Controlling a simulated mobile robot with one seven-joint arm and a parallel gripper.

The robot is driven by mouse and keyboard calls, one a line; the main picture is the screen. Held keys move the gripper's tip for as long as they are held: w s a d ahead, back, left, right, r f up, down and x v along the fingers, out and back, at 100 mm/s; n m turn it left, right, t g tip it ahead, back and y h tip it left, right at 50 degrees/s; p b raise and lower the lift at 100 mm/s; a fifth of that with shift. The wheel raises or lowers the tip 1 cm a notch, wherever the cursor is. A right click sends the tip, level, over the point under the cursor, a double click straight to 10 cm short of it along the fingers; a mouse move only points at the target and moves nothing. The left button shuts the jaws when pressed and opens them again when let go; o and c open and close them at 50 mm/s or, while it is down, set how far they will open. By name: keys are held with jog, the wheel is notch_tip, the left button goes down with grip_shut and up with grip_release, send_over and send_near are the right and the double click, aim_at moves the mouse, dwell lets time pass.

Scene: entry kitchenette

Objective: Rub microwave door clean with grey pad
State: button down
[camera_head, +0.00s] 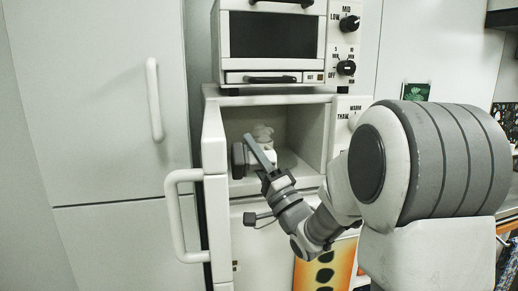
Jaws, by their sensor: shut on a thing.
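The microwave (310,120) stands under a toaster oven, and its door (212,138) is swung open on the left, seen nearly edge-on. My gripper (248,154) is at the open front of the microwave, close to the door's inner side. It is shut on a dark grey block that looks like the grey pad (238,160). The pad is beside the door's inner face; I cannot tell whether it touches. Most of that inner face is hidden by the viewing angle. A pale, lumpy object (262,133) shows behind my gripper, inside the cavity; what it is is unclear.
The toaster oven (272,38) has knobs on its right. A tall pale fridge-like cabinet (95,100) stands at left. A large white handle (178,215) juts out below the door. My arm covers much of the right. An orange patterned panel (325,272) is below.

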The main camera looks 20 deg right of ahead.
aim_at(245, 167)
jog(key=shift+a+b, duration=0.35)
jog(key=shift+a, duration=0.75)
dwell(0.6)
jog(key=s+b, duration=0.1)
jog(key=s, duration=0.2)
jog(key=s+b, duration=0.1)
jog(key=s, duration=0.3)
jog(key=s+a+b, duration=0.1)
jog(key=s, duration=0.2)
jog(key=shift+s+f, duration=0.1)
jog(key=shift+s, duration=0.1)
dwell(0.7)
jog(key=shift+b, duration=0.3)
jog(key=shift+w+b, duration=0.35)
jog(key=shift+w, duration=0.6)
jog(key=shift+w+d+b, duration=0.15)
jog(key=shift+w+b, duration=0.25)
jog(key=shift+w, duration=1.05)
jog(key=shift+w+d+b, duration=0.2)
jog(key=shift+w+b, duration=0.2)
jog(key=shift+w, duration=1.05)
jog(key=shift+w+d+b, duration=0.15)
jog(key=shift+w+b, duration=0.25)
jog(key=shift+w, duration=1.05)
jog(key=shift+d, duration=0.1)
jog(key=shift+s+d+b, duration=0.15)
jog(key=shift+d, duration=1.3)
jog(key=shift+s+d+b, duration=0.1)
jog(key=shift+d+b, duration=0.05)
jog(key=shift+d, duration=1.3)
